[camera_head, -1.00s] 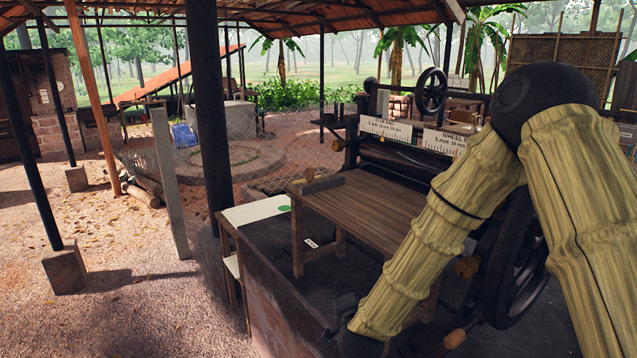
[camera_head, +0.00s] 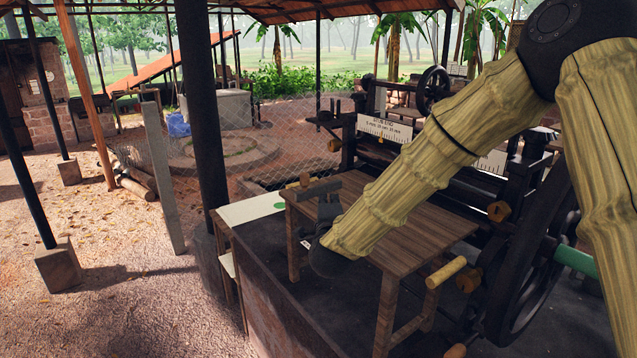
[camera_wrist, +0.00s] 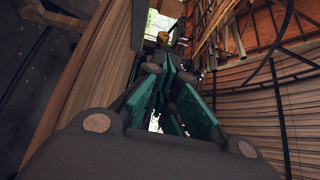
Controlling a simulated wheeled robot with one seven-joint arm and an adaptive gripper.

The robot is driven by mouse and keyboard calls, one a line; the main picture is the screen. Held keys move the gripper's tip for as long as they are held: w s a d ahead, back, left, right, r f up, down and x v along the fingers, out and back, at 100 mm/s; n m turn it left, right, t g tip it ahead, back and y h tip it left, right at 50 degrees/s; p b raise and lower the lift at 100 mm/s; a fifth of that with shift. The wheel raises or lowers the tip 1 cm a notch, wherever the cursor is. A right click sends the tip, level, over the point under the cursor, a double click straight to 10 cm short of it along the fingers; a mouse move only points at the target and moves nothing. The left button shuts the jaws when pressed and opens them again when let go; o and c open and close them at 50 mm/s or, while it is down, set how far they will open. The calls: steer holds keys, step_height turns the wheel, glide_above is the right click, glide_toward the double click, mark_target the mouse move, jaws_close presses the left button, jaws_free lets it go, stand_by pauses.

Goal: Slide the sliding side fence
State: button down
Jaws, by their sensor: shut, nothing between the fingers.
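The sliding side fence (camera_head: 312,191) is a short dark bar at the far left end of the wooden feed table. Its small wooden knob (camera_head: 305,180) stands beside the bar. A yellowish knob also shows beyond my fingers in the wrist view (camera_wrist: 163,36). My gripper (camera_head: 328,205) is low over the left end of the table, just on the near side of the fence and partly hidden by my forearm. In the wrist view my gripper (camera_wrist: 168,68), with teal finger pads, is shut and empty. I cannot tell whether it touches the fence.
The wooden feed table (camera_head: 415,222) stands before the roller machine. A spoked wheel (camera_head: 535,275) and wooden handle (camera_head: 446,272) are at right. A white board (camera_head: 249,210) with a green spot lies left of the table. A dark post (camera_head: 203,120) stands further left, beside open ground.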

steer(key=w+p, duration=0.1)
steer(key=w, duration=0.1)
steer(key=w+p, duration=0.1)
steer(key=w, duration=0.2)
steer(key=w+a+p, duration=0.1)
steer(key=w+p, duration=0.1)
steer(key=w, duration=0.1)
steer(key=shift+w+r, duration=0.1)
steer(key=shift+r, duration=0.15)
steer(key=shift+w+a+r, duration=0.15)
steer(key=shift+a, duration=0.15)
steer(key=shift+w+a+f+p, duration=0.3)
steer(key=shift+w+a+p, duration=0.5)
steer(key=shift+w+a, duration=0.1)
steer(key=shift+w+f, duration=0.1)
